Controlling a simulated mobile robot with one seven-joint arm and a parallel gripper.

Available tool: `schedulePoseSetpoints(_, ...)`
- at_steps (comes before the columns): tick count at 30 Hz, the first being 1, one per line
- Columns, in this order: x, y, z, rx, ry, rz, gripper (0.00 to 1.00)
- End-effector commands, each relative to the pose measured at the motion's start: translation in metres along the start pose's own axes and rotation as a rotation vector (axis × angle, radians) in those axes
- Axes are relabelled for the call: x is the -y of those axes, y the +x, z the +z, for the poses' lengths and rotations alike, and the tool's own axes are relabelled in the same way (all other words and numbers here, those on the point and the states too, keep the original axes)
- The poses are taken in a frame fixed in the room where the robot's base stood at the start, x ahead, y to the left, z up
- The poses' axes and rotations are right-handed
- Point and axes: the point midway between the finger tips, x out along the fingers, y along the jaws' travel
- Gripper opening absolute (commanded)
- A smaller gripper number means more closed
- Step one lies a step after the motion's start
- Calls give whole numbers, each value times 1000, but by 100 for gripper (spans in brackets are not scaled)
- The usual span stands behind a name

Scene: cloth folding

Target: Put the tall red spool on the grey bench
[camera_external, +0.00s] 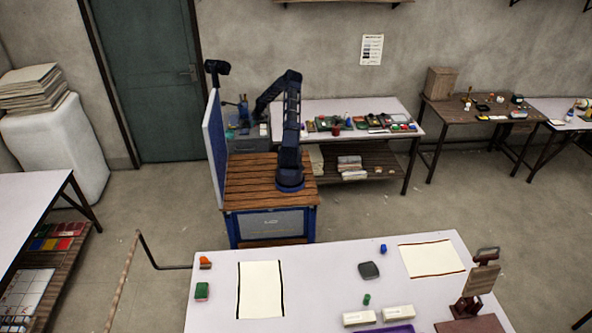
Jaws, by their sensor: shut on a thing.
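I cannot pick out a tall red spool for certain. A small red round thing (335,130) stands at the front edge of the pale grey-topped back bench (385,104). Other pale grey tops are the front table (320,266) and the left table (30,200). I cannot tell which one is the grey bench.
My arm stands on a slatted wooden cart with a blue upright panel (214,145) at its left. The back bench is crowded with small parts. The front table holds cream sheets (261,290), a dark grey pad (369,270) and white boxes (398,312). Floor right of the cart is clear.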

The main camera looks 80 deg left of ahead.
Motion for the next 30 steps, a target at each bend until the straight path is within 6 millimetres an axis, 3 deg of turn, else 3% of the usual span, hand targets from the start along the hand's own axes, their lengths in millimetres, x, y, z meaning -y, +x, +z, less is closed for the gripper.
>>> schedulePoseSetpoints(7,1,30,12,0,0,-3,8)
schedulePoseSetpoints(19,0,34,14,0,-1,-1,8)
schedulePoseSetpoints(20,0,33,14,0,-1,-1,36)
schedulePoseSetpoints(22,0,33,14,0,-1,0,49)
schedulePoseSetpoints(30,0,33,14,0,-1,-1,51)
